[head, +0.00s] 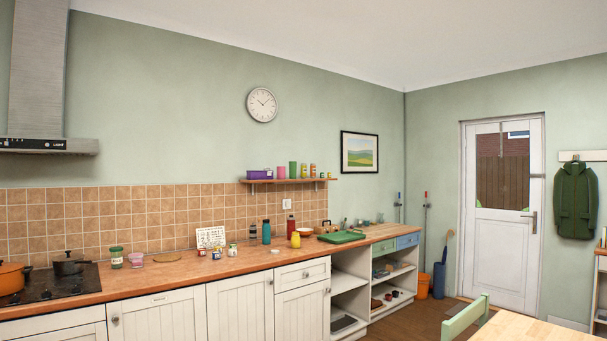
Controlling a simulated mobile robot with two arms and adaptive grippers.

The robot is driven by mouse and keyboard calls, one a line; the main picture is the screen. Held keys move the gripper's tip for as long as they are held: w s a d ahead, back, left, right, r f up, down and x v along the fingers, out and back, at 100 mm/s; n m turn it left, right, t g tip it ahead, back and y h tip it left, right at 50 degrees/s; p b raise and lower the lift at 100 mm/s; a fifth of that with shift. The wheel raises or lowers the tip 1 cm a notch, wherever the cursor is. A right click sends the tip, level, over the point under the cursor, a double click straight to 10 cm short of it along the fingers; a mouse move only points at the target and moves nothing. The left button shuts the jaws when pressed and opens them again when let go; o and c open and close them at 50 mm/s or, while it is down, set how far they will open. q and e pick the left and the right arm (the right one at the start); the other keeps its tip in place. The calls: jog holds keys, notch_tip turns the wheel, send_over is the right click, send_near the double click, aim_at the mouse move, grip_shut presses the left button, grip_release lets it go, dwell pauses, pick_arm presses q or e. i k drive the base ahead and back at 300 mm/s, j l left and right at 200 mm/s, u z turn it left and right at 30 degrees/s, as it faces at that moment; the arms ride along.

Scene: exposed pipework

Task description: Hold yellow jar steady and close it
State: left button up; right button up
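A small yellow vessel (295,240), which looks like the yellow jar, stands upright on the wooden counter (230,262), right of the middle. It is too small to tell whether it has a lid on. A red bottle (291,227) stands just behind it. A small pale object (275,251) lies on the counter to its left; I cannot tell what it is. Neither of my grippers is in view.
A teal bottle (266,232) stands left of the yellow vessel and a green board (342,237) lies to its right. Small tins and jars stand farther left. A hob with an orange pot (12,279) is at far left. A table (545,327) and green chair (466,316) are at front right.

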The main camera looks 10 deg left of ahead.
aim_at(295, 240)
jog(key=i+j+u, duration=0.55)
jog(key=i+u, duration=0.15)
jog(key=i+j+u, duration=0.3)
jog(key=i, duration=0.35)
jog(key=i+u, duration=0.3)
jog(key=i, duration=0.35)
jog(key=i+l+z, duration=0.15)
jog(key=i+z, duration=0.55)
jog(key=z, duration=0.15)
jog(key=i+z, duration=0.45)
jog(key=i+j+z, duration=0.2)
jog(key=z, duration=0.2)
jog(key=i+l, duration=0.15)
jog(key=i, duration=0.55)
jog(key=i+l+z, duration=0.15)
jog(key=i, duration=0.55)
jog(key=i+l+u, duration=0.1)
jog(key=i+u, duration=0.2)
jog(key=i+l+u, duration=0.3)
jog(key=i, duration=0.15)
jog(key=j, duration=0.1)
